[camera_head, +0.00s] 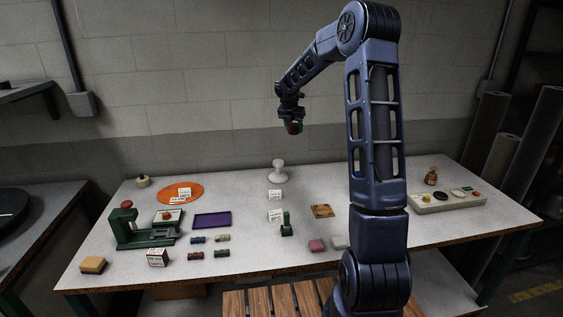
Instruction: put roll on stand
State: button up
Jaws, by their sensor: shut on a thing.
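My gripper (292,124) is high above the back of the table, pointing down. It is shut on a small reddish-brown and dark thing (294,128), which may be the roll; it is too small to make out. A white pedestal-like stand (277,172) stands upright on the table below and slightly left of my gripper, well apart from it. A small upright green holder (287,224) stands nearer the front. Several small roll-like pieces lie left of it, among them a blue one (198,240) and a dark red one (195,256). I cannot tell which holder is the task's stand.
A green press (145,232), an orange disc (180,193) and a purple tray (212,220) are on the left of the table (330,265). A pale panel (445,201) with a brown figure (431,176) behind it is at right. The back middle has free room.

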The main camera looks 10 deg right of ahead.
notch_tip(320, 180, up, 4)
send_over(278, 161)
notch_tip(278, 161, down, 20)
jog(key=shift+w+d+r, duration=0.1)
jog(key=shift+w+r, duration=0.05)
jog(key=shift+r, duration=0.05)
jog(key=shift+f, duration=0.15)
dwell(0.3)
jog(key=o, duration=1)
jog(key=shift+c, duration=0.2)
